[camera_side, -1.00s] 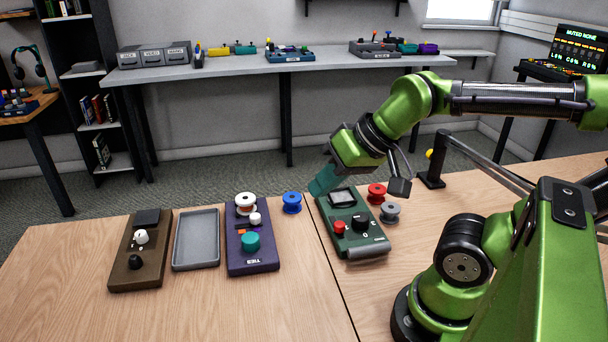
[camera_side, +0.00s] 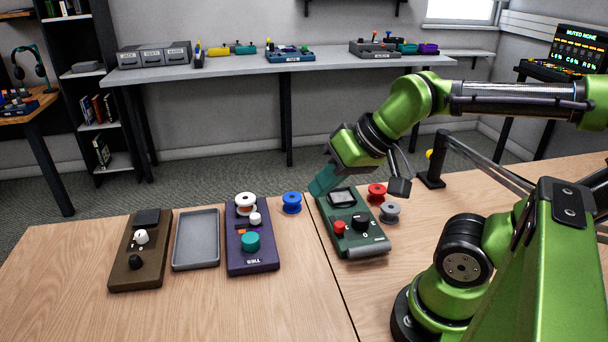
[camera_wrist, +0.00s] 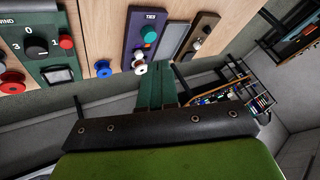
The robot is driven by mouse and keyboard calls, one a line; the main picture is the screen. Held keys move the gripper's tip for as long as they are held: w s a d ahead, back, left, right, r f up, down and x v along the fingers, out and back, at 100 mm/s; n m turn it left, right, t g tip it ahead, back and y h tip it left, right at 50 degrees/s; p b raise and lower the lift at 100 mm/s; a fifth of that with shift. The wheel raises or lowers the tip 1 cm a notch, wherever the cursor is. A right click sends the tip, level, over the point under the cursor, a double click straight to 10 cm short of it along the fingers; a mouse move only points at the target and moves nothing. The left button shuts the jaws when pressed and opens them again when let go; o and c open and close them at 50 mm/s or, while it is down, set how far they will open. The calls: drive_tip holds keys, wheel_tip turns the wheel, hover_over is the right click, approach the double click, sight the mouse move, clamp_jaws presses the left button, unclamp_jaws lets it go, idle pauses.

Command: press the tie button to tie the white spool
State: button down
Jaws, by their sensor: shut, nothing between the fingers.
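The white spool (camera_side: 245,200) sits at the far end of the purple ties box (camera_side: 252,262). The box has a large teal button (camera_side: 251,242) and a smaller white knob (camera_side: 255,218). In the wrist view the white spool (camera_wrist: 139,68) and the teal button (camera_wrist: 150,35) show on the box marked TIES. My gripper (camera_side: 320,188) is above the far end of the green winder box (camera_side: 362,240), right of the ties box and apart from it. Its teal fingers (camera_wrist: 156,80) are together and hold nothing.
A blue spool (camera_side: 292,203) stands between the purple and green boxes. A red spool (camera_side: 376,193) and a grey spool (camera_side: 390,212) stand right of the green box. A grey tray (camera_side: 183,266) and a brown box (camera_side: 125,274) lie to the left.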

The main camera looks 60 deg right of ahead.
drive_tip(key=m+t+y, duration=0.1)
drive_tip(key=m+y, duration=0.1)
drive_tip(key=m, duration=1.6)
hover_over(254, 238)
wheel_tip(254, 238, down, 8)
drive_tip(key=shift+f, duration=0.1)
drive_tip(key=shift+f, duration=0.1)
drive_tip(key=shift+f, duration=4.35)
drive_tip(key=shift+f, duration=0.4)
